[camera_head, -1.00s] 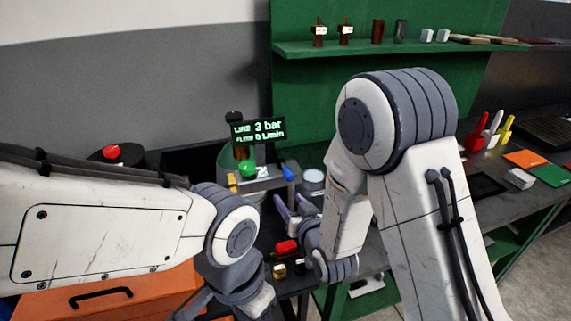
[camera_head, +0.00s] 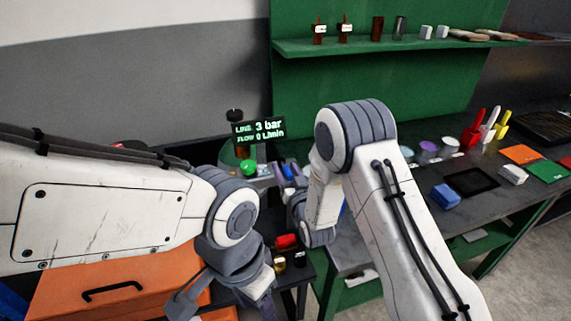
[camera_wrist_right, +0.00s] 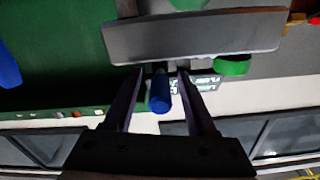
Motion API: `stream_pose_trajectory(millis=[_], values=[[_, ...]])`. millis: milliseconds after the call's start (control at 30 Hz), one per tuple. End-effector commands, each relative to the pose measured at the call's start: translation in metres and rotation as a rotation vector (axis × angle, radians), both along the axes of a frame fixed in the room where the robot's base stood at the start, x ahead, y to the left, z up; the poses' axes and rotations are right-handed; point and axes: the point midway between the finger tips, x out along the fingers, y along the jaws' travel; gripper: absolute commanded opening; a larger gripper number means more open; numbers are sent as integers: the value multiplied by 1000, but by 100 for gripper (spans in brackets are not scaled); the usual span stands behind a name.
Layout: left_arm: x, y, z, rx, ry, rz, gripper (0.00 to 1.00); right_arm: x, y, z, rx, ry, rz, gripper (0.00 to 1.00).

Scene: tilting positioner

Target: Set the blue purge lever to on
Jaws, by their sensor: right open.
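The blue purge lever (camera_wrist_right: 160,94) shows in the right wrist view between the two fingers of my right gripper (camera_wrist_right: 160,76). The fingers are open, one on each side, with a visible gap to the lever. In the head view my right gripper (camera_head: 286,171) is at the panel, and its fingers partly cover the lever there. My left gripper (camera_head: 225,295) is low in the head view, below its wrist; its fingers are not clear. A display (camera_head: 259,130) reads 3 bar and 0 L/min.
A green knob (camera_head: 248,168) sits left of my right gripper; it also shows in the wrist view (camera_wrist_right: 232,66). A red part (camera_head: 287,241) is below. An orange drawer box (camera_head: 110,292) stands at lower left. Cups and a blue block (camera_head: 446,196) are on the bench at right.

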Motion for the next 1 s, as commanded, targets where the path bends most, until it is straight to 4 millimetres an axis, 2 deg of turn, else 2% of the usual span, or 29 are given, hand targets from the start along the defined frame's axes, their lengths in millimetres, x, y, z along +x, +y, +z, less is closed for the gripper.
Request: stream_pose_trajectory(millis=[367,400,533,1000], values=[[0,0,3,0,0,0,50,7,2,-1,0,0,0,57],[0,0,3,0,0,0,50,7,2,-1,0,0,0,49],[0,0,3,0,0,0,50,7,2,0,0,0,0,0],[0,0,3,0,0,0,50,7,2,0,0,0,0,0]])
